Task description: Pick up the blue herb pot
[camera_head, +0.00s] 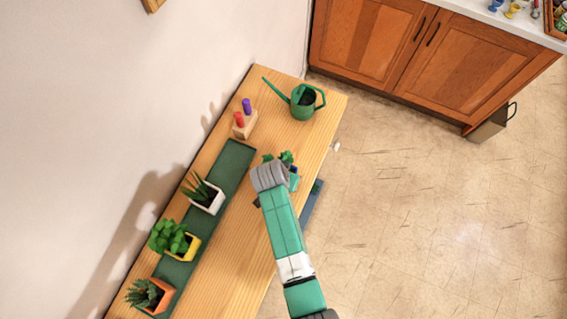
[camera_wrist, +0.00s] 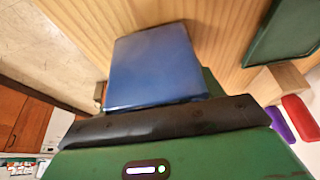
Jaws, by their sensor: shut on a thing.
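The blue herb pot (camera_head: 295,181) shows partly past my gripper, near the right edge of the wooden table, with green leaves (camera_head: 287,157) beside it. In the wrist view a smooth blue face of the pot (camera_wrist: 155,68) fills the middle, right against the dark bar of my gripper. My gripper (camera_head: 275,180) is shut on the pot; its fingertips are mostly hidden in both views. I cannot tell whether the pot touches the table.
A long green tray (camera_head: 233,160) on the wooden table (camera_head: 235,240) bears potted plants in white (camera_head: 210,199), yellow (camera_head: 190,249) and orange (camera_head: 161,296) pots. A green watering can (camera_head: 303,104) and a wooden block (camera_head: 245,126) with red and purple pegs stand farther back.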

